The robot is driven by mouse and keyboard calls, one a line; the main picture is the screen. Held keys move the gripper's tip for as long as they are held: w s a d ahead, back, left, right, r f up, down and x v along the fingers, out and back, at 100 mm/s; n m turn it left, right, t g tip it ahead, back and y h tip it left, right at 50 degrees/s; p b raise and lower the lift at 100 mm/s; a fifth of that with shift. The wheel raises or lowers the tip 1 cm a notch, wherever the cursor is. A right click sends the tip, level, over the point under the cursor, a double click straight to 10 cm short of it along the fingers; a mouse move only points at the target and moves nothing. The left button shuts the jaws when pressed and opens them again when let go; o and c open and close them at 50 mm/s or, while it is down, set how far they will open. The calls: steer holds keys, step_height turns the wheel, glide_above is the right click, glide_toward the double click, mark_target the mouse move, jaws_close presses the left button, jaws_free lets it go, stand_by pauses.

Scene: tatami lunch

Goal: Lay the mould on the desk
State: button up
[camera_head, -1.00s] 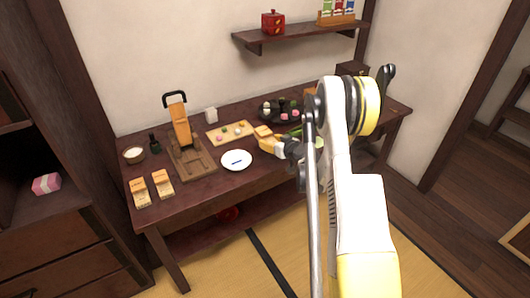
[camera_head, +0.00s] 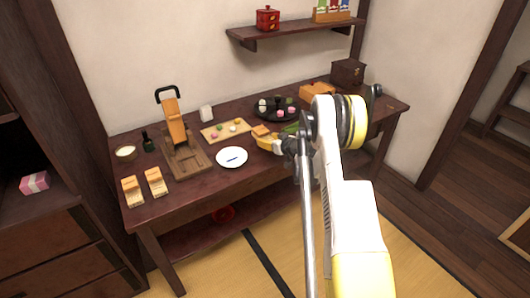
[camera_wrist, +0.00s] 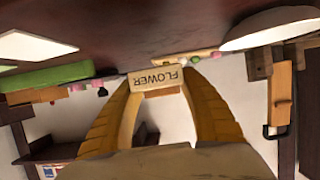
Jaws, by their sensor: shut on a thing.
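My gripper (camera_head: 268,141) is shut on a light wooden mould (camera_head: 261,131), seen at the right of the white plate. In the wrist view the mould (camera_wrist: 157,79) sits between the two yellow fingers and reads "FLOWER", upside down. The dark red-brown desk (camera_head: 200,191) runs along the wall; its top (camera_wrist: 150,30) fills the upper wrist view. The mould is low, close to the desk top; I cannot tell whether it touches. Two similar wooden blocks, a left one (camera_head: 132,191) and a right one (camera_head: 156,182), stand at the desk's left front.
A white plate (camera_head: 231,157), a board with sweets (camera_head: 213,138) and a dark tray (camera_head: 262,114) lie near my gripper. A wooden press (camera_head: 190,164) stands left of the plate. An orange box (camera_head: 315,91) is behind my arm.

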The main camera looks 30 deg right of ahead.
mark_target(265, 151)
steer(key=shift+w+a+f, duration=0.3)
steer(key=shift+w+f, duration=0.1)
step_height(265, 151, down, 4)
steer(key=shift+b, duration=1.25)
steer(key=shift+r, duration=0.15)
steer(key=o, duration=1.2)
steer(key=shift+c, duration=0.2)
